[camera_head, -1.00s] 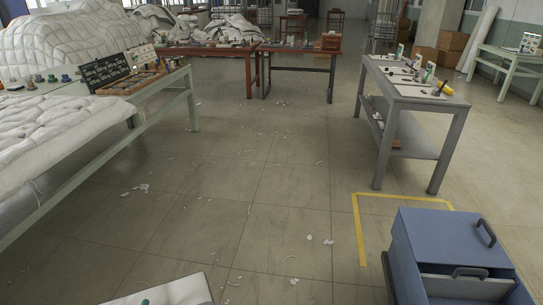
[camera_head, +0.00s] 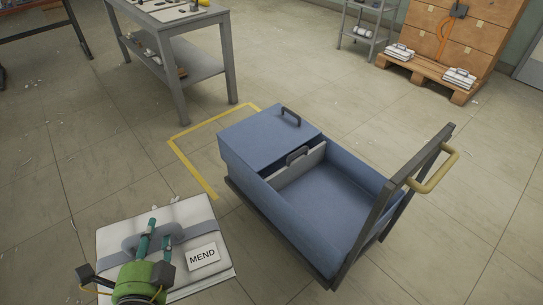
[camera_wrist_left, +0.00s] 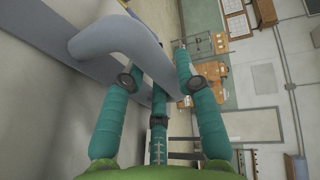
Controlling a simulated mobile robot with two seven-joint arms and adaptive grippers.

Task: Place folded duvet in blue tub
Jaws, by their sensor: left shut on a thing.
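The folded duvet (camera_head: 190,214) is a flat white bundle with a grey strap around it and a tag reading MEND (camera_head: 203,256). It is at the lower left of the head view. My left gripper (camera_head: 149,234), with teal fingers, is shut on the bundle's grey strap handle (camera_head: 128,246). The wrist view shows the grey handle (camera_wrist_left: 115,38) between the fingers (camera_wrist_left: 157,82). The blue tub (camera_head: 262,204) is a wheeled cart to the right of the bundle, apart from it. A blue lid (camera_head: 268,137) covers its far left part; its near right part is open and empty. My right gripper is out of view.
A dark push frame with a tan handle (camera_head: 437,169) rises on the tub's right side. Yellow floor tape (camera_head: 188,165) runs behind and left of it. A grey workbench (camera_head: 180,60) stands at the back left. A pallet with cartons (camera_head: 430,78) is at the back right. Floor between is open.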

